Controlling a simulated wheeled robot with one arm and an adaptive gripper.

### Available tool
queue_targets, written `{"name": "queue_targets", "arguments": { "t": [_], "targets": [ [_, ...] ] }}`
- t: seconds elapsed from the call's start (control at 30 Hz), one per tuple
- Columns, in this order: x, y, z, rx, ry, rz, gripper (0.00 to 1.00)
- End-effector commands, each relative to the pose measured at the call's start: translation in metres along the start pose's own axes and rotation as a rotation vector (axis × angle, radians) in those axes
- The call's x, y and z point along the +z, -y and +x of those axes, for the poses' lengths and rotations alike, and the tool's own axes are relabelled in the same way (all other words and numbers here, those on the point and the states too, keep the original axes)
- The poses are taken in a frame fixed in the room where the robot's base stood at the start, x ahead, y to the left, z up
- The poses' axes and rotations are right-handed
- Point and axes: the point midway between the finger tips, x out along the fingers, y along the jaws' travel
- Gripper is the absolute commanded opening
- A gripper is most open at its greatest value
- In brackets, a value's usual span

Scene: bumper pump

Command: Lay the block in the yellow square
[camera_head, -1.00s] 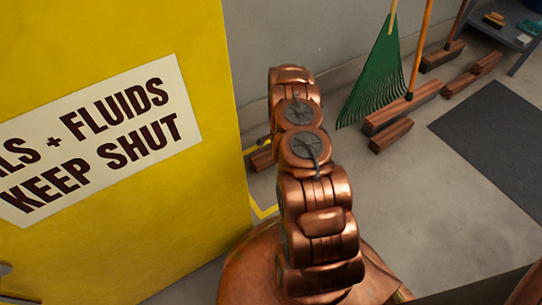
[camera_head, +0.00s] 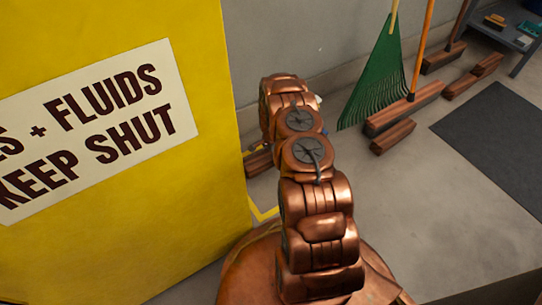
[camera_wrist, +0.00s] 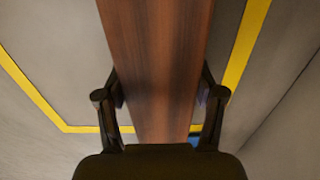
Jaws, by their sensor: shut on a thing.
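A long reddish-brown wooden block (camera_wrist: 158,60) runs up the middle of the wrist view. My gripper (camera_wrist: 160,95) is shut on it, one finger on each long side. Yellow lines of the square (camera_wrist: 245,45) show on the floor to both sides of the block and below it. In the head view, one end of the block (camera_head: 259,162) shows left of my arm, by the yellow cabinet. A corner of the yellow line (camera_head: 263,213) shows there too. My arm hides the gripper in that view. I cannot tell whether the block touches the floor.
A yellow cabinet (camera_head: 120,200) with a lettered sign stands close on the left. The grey wall (camera_head: 300,40) is behind. A green rake (camera_head: 375,85) and brooms with wooden heads (camera_head: 403,108) lean right of my arm. A dark mat (camera_head: 495,135) lies further right.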

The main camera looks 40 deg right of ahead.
Motion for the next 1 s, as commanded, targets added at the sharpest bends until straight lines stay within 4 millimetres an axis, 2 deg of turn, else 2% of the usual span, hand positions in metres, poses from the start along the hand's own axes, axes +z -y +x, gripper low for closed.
{"name": "queue_targets", "arguments": {
  "t": [0.13,0.17,0.37,0.4,0.87,1.0],
  "targets": [
    [0.000,0.000,0.002,0.000,0.000,0.000,0.00],
    [0.000,0.000,0.003,0.000,0.000,0.000,0.70],
    [0.000,0.000,0.003,0.000,0.000,0.000,0.91],
    [0.000,0.000,0.003,0.000,0.000,0.000,0.93],
    [0.000,0.000,0.000,0.000,0.000,0.000,0.93],
    [0.000,0.000,-0.015,0.001,0.000,-0.001,0.93]
  ]
}}
